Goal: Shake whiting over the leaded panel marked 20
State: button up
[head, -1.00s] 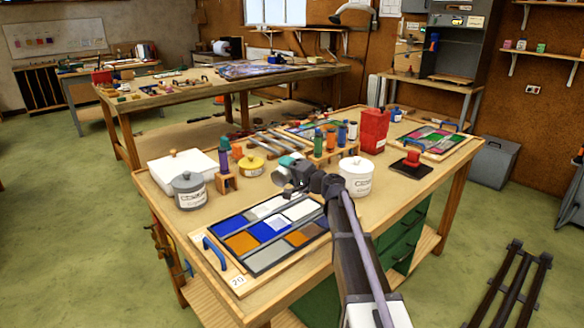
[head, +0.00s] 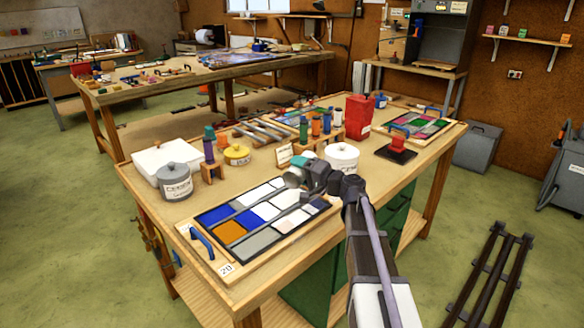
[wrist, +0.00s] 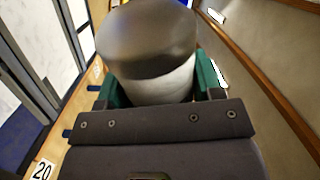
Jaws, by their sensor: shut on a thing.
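The leaded panel (head: 262,242) lies flat on a wooden board on the near bench, with blue, orange, grey and white panes. Its tag reading 20 (head: 226,269) is at the board's near left corner, and shows in the wrist view (wrist: 42,170). My gripper (head: 299,172) is over the panel's far right part. It is shut on a white shaker with a dark grey metal cap (wrist: 147,40), held between green jaws. The shaker's cap end (head: 292,178) shows in the head view, tilted. Several right-hand panes look pale white.
A white tub (head: 342,157) stands just behind my gripper. A grey lidded pot (head: 174,182), a yellow pot (head: 237,155) and a red can (head: 358,117) are on the bench. Another leaded panel (head: 428,126) lies at the far right.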

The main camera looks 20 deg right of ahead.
jog(key=w+d+f+m+b, duration=0.2)
jog(key=w+d+m, duration=0.2)
jog(key=d+m, duration=0.4)
jog(key=m, duration=0.4)
jog(key=shift+m, duration=0.4)
jog(key=shift+f, duration=0.1)
jog(key=w+d+r+m+p, duration=0.2)
jog(key=d+r+m+p, duration=0.1)
jog(key=m, duration=0.5)
jog(key=shift+w+d+r+m+p, duration=0.15)
jog(key=shift+r+m+p, duration=0.15)
jog(key=shift+r+p, duration=0.4)
